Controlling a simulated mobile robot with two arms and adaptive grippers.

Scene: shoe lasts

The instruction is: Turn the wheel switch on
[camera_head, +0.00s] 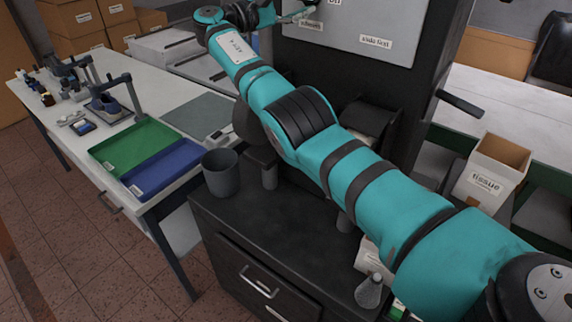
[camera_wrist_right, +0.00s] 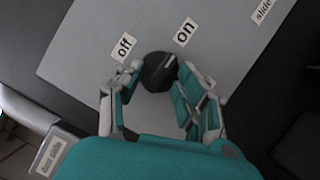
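The wheel switch (camera_wrist_right: 159,72) is a dark round knob on a light grey panel (camera_wrist_right: 100,35), in the right wrist view. An "off" label (camera_wrist_right: 124,47) is at its upper left and an "on" label (camera_wrist_right: 184,32) at its upper right. My right gripper (camera_wrist_right: 160,78) is open, with its fingers on either side of the knob; I cannot tell whether they touch it. In the head view my right gripper (camera_head: 303,12) is at the top edge in front of the panel (camera_head: 350,38), and the knob cannot be made out there. My left gripper is not in view.
My right arm crosses above a black cabinet (camera_head: 245,225) with a dark cup (camera_head: 221,172) and a glass flask (camera_head: 370,291). A white table with green (camera_head: 133,142) and blue trays (camera_head: 162,168) stands at left. A tissue box (camera_head: 490,170) stands at right.

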